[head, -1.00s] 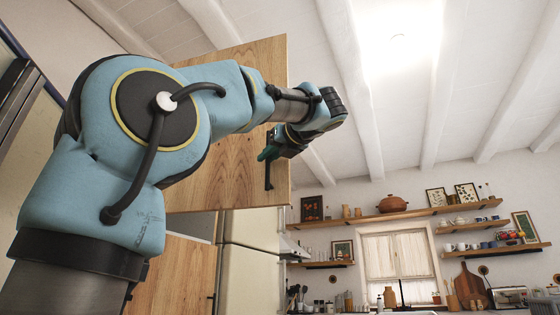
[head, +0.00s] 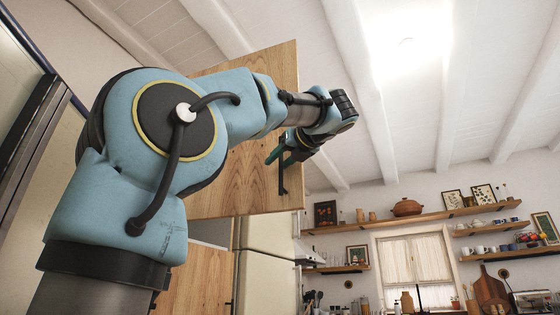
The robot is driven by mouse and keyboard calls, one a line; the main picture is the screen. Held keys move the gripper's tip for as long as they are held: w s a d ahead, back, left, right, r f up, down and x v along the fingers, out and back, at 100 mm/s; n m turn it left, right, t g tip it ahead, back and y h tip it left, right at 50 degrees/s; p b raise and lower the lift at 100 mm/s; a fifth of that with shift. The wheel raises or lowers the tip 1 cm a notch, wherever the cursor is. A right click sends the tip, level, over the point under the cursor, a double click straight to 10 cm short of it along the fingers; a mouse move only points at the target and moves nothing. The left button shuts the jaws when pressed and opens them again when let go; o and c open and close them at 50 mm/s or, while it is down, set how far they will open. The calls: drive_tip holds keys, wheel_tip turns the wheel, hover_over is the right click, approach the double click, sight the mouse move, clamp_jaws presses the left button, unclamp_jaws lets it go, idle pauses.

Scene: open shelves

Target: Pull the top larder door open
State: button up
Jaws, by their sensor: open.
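The top larder door (head: 240,178) is a light wooden panel at the middle left in the head view, largely hidden behind my blue arm. Its right and bottom edges show, and it seems to stand out from the lower wooden door (head: 200,278). A black bar handle (head: 283,180) is upright near its right edge. My gripper (head: 279,157) is open at the upper part of this handle, in front of the door. The fingers are small and dark here, so I cannot tell whether they touch the handle or sit around it.
A cream fridge (head: 264,278) stands right of the lower door. Wall shelves (head: 425,217) with pots and cups and a curtained window (head: 412,262) are on the far wall at right. The space right of the door is clear up to the beamed ceiling.

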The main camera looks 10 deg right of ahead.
drive_tip(key=b+v, duration=0.1)
drive_tip(key=v, duration=0.9)
drive_tip(key=shift+s, duration=0.4)
drive_tip(key=shift+d, duration=0.1)
